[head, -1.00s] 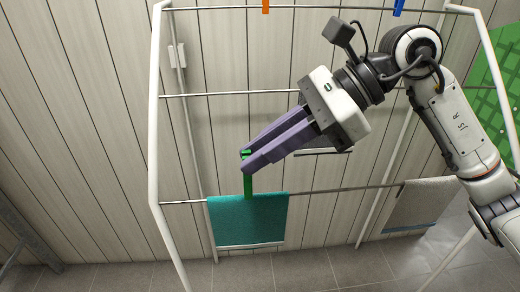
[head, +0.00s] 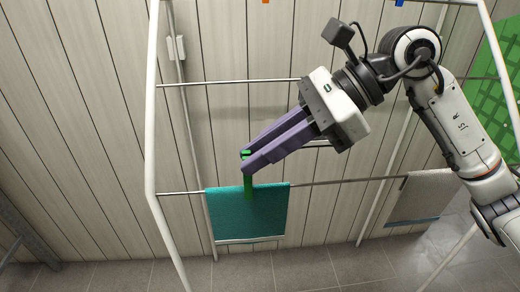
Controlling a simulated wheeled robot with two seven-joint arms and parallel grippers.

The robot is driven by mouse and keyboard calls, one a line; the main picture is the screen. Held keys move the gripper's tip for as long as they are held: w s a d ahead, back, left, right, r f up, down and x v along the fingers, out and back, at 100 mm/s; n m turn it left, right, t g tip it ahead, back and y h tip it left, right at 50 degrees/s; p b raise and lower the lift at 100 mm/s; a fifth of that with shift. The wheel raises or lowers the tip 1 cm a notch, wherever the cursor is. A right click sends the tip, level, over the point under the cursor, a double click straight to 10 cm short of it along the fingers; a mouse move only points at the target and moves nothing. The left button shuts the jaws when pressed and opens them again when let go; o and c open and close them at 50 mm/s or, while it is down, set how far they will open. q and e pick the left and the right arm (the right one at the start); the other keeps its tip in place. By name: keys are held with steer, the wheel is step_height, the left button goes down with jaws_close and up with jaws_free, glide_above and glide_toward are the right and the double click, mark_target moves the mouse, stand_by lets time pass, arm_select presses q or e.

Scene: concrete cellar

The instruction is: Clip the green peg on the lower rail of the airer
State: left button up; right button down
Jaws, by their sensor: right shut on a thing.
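My right gripper (head: 247,161), with purple fingers, is shut on the green peg (head: 249,185). The peg hangs downward from the fingertips, and a small bit of it shows between them. Its lower part overlaps the top of a teal towel (head: 265,215) that hangs over the lower rail (head: 340,181) of the white airer (head: 151,150). I cannot tell whether the peg is around the rail or in front of it. The fingertips are above the rail in the picture. My left gripper is not in view.
A middle rail (head: 220,83) runs above, partly behind my right gripper. An orange peg (head: 266,1) and a blue peg (head: 399,2) show at the top edge. A grey-beige towel (head: 415,200) hangs at the right of the lower rail. The lower rail between the towels is bare.

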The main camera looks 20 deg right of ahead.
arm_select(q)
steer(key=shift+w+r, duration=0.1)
arm_select(e)
steer(key=c, duration=2)
jaws_free()
steer(key=shift+c, duration=0.2)
steer(key=o, duration=0.6)
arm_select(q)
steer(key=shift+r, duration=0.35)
arm_select(e)
steer(key=v, duration=1)
steer(key=shift+d+r, duration=0.1)
steer(key=shift+d, duration=0.05)
